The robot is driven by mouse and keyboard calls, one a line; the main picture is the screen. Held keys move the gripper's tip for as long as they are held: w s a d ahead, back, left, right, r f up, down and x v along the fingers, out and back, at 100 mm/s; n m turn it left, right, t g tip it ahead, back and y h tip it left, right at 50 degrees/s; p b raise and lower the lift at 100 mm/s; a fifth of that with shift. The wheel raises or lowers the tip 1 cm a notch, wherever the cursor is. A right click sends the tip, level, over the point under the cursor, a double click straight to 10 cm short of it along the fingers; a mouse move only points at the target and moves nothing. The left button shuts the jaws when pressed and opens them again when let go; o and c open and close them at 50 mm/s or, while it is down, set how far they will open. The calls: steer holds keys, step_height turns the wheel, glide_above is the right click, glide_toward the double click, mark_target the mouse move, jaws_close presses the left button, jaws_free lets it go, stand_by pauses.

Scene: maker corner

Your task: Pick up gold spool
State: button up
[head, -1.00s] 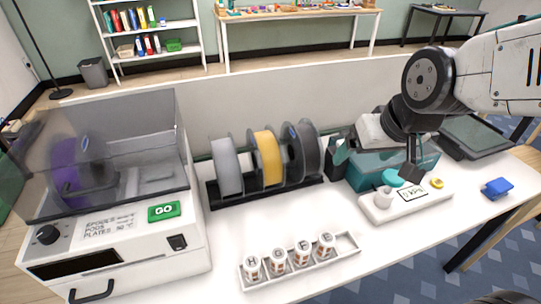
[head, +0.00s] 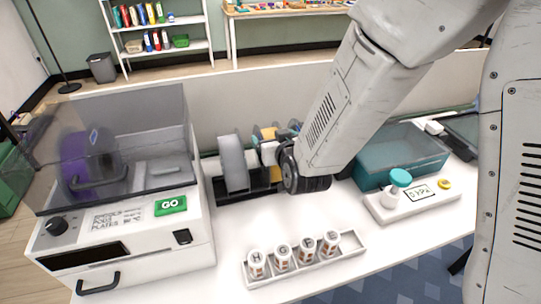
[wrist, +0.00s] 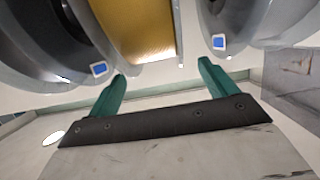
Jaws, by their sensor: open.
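The gold spool (wrist: 138,28) fills the top middle of the wrist view, upright between two grey spools. My gripper (wrist: 165,85) has two teal fingers spread apart and empty. The fingertips are just short of the gold spool, one on either side of its lower edge. In the head view my wrist hides most of the gripper and the dark spool rack (head: 240,188) around it.
A light grey spool (head: 232,163) stands left of the gold one, with another grey spool (wrist: 240,30) on its right. A machine with a clear lid (head: 130,225) is at left. A tray of labelled pods (head: 345,252) lies in front. A teal bin (head: 400,160) is at right.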

mark_target(273, 133)
steer(key=x, duration=0.5)
steer(key=shift+w+d+r, duration=0.1)
steer(key=shift+w+d, duration=0.05)
steer(key=shift+w, duration=0.15)
steer(key=shift+c, duration=0.4)
steer(key=shift+r, duration=0.1)
jaws_close()
